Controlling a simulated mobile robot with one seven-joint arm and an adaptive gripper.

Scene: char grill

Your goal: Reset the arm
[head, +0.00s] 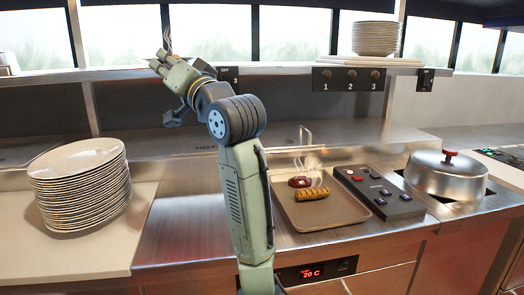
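My arm rises in the middle of the head view and bends to the upper left. My gripper (163,66) is at its end, raised in front of the back shelf, above and to the right of the plate stack. It is small and seen at an angle, so I cannot tell whether its fingers are open or shut. I see no object clearly held in it.
A tray (340,215) with steaming food (311,194) lies right of my arm, beside a dark control box (378,191). A lidded pot (447,175) stands farther right. A plate stack (82,185) is at left. More plates (375,38) stand on the shelf (290,69).

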